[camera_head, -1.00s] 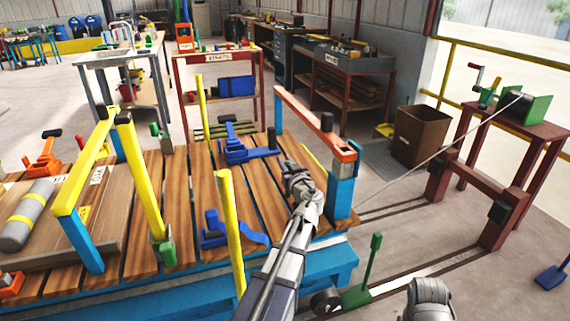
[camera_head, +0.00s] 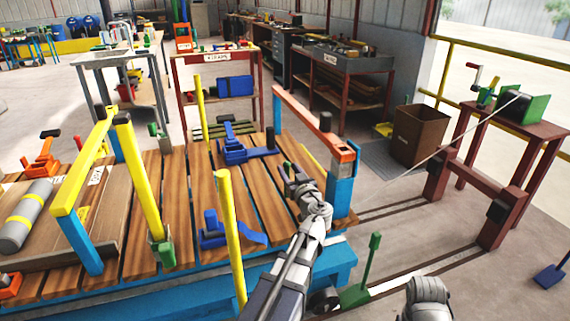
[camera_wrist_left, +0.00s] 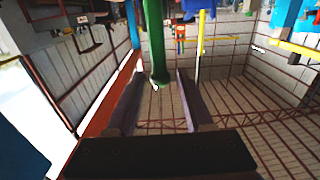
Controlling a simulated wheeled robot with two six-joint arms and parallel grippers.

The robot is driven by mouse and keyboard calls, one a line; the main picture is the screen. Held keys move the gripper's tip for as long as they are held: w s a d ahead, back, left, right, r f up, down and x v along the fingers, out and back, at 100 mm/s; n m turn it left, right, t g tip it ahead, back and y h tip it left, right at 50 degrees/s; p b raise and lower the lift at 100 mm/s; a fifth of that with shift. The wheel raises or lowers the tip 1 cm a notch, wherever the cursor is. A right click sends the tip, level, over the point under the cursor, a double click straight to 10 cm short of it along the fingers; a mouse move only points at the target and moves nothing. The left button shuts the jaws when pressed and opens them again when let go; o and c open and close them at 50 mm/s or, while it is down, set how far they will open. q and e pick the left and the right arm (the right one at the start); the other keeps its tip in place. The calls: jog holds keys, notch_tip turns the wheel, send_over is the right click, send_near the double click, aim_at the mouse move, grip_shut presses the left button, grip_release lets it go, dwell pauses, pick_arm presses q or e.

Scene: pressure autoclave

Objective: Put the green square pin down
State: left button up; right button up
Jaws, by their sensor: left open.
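My left gripper (camera_head: 286,174) is over the right part of the slatted wooden table (camera_head: 262,191), just left of the orange-topped blue post. It is open, with its two fingers apart in the left wrist view (camera_wrist_left: 158,100). The green pin (camera_wrist_left: 156,45) stands between and beyond the fingertips in that view, with its rounded end towards the gripper. A small green tip (camera_head: 287,165) shows at the fingers in the head view. I cannot tell whether the pin touches a finger, or what its other end rests on.
An orange-topped bar (camera_head: 312,118) runs beside the gripper to a blue post (camera_head: 341,190). Yellow uprights (camera_head: 229,235) and blue clamps (camera_head: 240,150) stand on the table. A green lever (camera_head: 369,268) is right of the table. The floor beyond is mostly clear.

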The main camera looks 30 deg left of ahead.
pick_arm(q)
jog(key=v, duration=0.6)
dwell(1.1)
